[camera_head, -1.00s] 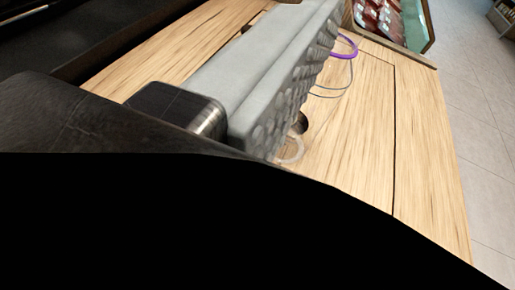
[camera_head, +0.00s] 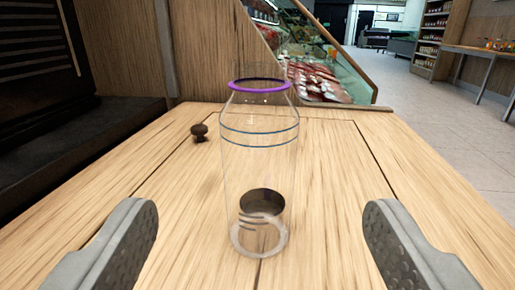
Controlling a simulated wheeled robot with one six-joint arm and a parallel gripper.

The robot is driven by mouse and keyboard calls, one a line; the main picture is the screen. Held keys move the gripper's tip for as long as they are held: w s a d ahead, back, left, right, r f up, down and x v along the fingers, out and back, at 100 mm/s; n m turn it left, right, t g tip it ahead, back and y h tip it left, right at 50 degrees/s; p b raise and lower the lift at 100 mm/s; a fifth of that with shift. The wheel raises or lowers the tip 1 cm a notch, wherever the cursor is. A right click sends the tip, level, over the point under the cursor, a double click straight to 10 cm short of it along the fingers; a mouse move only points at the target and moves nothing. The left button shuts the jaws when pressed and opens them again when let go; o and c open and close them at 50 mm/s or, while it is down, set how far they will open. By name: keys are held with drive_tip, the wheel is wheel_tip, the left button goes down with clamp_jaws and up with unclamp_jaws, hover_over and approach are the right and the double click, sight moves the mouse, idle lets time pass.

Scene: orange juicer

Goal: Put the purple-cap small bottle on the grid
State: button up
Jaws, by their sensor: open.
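A clear small bottle (camera_head: 258,150) with a purple ring at its neck stands upright on the wooden counter, in the middle of the camera view. Two thin blue-grey lines run around its shoulder. My gripper (camera_head: 258,228) is open, with one grey finger at the lower left and one at the lower right. The bottle stands between and beyond the fingers, apart from both. A dark round hole or disc (camera_head: 262,202) shows through the bottle's lower part. I cannot make out a grid in this view.
The wooden counter (camera_head: 335,190) is mostly clear around the bottle. A small dark knob (camera_head: 199,132) stands behind it to the left. A dark machine (camera_head: 55,75) and a wooden panel (camera_head: 120,50) bound the left side. A glass display case (camera_head: 325,65) stands beyond.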

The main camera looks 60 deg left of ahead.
sight(259, 145)
drive_tip(key=x, duration=1)
drive_tip(key=shift+w+a, duration=0.15)
drive_tip(key=shift+a, duration=0.25)
drive_tip(key=shift+c, duration=0.5)
drive_tip(key=c, duration=1.1)
drive_tip(key=shift+o, duration=0.2)
